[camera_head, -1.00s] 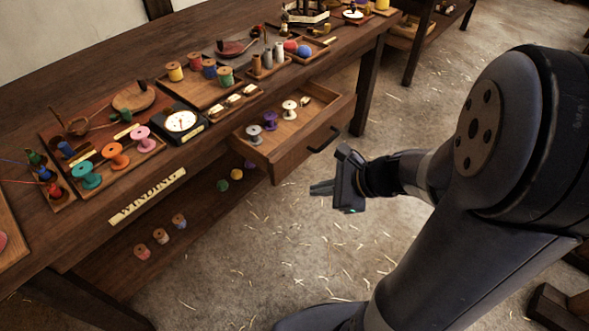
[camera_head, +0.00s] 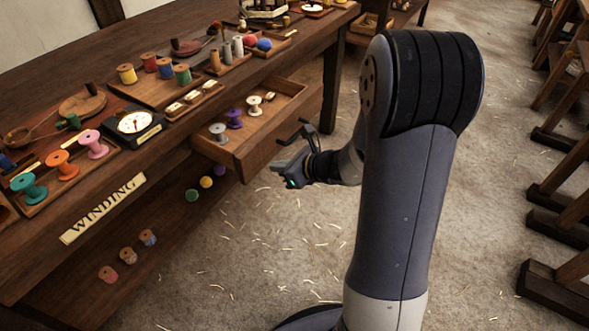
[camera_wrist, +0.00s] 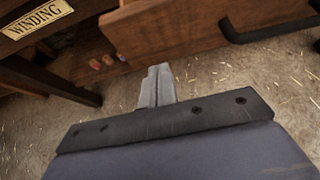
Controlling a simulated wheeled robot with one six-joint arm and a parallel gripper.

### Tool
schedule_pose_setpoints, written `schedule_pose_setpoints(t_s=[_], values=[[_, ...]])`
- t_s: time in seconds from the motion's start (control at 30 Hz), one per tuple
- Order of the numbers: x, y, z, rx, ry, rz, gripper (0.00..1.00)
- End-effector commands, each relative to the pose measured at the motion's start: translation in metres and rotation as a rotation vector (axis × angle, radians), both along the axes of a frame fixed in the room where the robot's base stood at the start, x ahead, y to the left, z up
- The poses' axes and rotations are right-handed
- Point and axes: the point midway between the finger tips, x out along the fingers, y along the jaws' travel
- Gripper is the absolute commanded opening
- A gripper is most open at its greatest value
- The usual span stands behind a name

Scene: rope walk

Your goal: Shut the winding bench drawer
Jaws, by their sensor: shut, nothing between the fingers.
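The winding bench (camera_head: 130,215) carries a label reading WINDING (camera_head: 103,208). Its drawer (camera_head: 283,128) is pulled out, with spools and small pieces inside. The drawer's dark handle is partly covered by my arm in the head view and shows at the top right of the wrist view (camera_wrist: 275,29). My gripper (camera_head: 277,167) is shut and empty, in front of the drawer face and a little below it. In the wrist view my gripper's fingers (camera_wrist: 157,85) lie together, pointing toward the drawer front (camera_wrist: 180,30); I see no clear contact.
Spools, a dial scale (camera_head: 135,123) and trays crowd the bench top. A lower shelf holds several spools (camera_head: 128,256) and coloured balls (camera_head: 206,182). Straw-strewn floor (camera_head: 250,270) is open before the bench. Wooden frames (camera_head: 560,200) stand at the right.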

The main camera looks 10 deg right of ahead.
Motion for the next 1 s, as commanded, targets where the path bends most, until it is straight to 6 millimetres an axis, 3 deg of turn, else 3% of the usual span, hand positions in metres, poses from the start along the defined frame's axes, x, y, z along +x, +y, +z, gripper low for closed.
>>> schedule_pose_setpoints(t_s=[0.3,1.0], values=[[0.03,0.027,-0.002,-0.002,-0.001,0.002,0.0],[0.04,0.037,-0.003,0.0,-0.001,0.003,0.0]])
